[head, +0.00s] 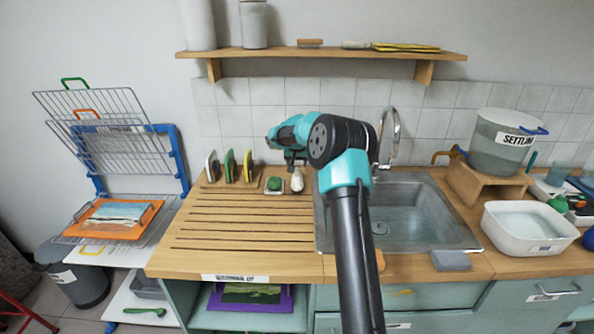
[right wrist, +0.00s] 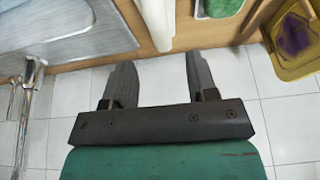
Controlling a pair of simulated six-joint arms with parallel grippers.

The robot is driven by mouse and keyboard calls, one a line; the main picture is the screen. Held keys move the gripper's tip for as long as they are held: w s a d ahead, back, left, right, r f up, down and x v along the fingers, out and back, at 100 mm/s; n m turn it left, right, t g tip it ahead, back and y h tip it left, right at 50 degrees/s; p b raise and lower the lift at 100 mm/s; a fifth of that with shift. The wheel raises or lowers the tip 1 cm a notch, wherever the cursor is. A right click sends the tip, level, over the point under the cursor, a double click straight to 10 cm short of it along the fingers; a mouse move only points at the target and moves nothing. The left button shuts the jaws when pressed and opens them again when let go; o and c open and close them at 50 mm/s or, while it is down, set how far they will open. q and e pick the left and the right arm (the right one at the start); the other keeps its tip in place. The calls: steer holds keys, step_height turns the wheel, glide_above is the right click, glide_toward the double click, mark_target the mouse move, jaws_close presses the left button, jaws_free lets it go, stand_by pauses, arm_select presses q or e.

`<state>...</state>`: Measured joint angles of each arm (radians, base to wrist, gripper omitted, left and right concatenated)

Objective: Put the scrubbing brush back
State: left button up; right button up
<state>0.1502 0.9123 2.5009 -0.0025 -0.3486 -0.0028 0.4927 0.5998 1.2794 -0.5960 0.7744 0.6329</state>
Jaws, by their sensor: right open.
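My right gripper (head: 293,161) is open and empty at the back of the counter, close to the tiled wall. In the right wrist view, its two dark fingers (right wrist: 159,64) have nothing between them. A white upright object (head: 297,181) stands just below it, and shows beyond the fingertips in the right wrist view (right wrist: 155,20). A green item (head: 274,184) sits in a small pale dish beside it. No scrubbing brush is clearly recognisable. A small tan block (head: 380,259), partly hidden by my right arm at the sink's front edge, could be it. My left gripper is out of view.
The sink (head: 430,214) with its tap (head: 390,135) is right of the ridged wooden drainboard (head: 245,235), which is mostly clear. Small upright frames (head: 248,166) stand left of the dish. A wall shelf (head: 280,54) is above. A white tub (head: 528,229) stands at right.

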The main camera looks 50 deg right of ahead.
steer(key=v, duration=0.3)
steer(key=shift+r, duration=0.25)
steer(key=shift+a, duration=0.1)
stand_by(0.3)
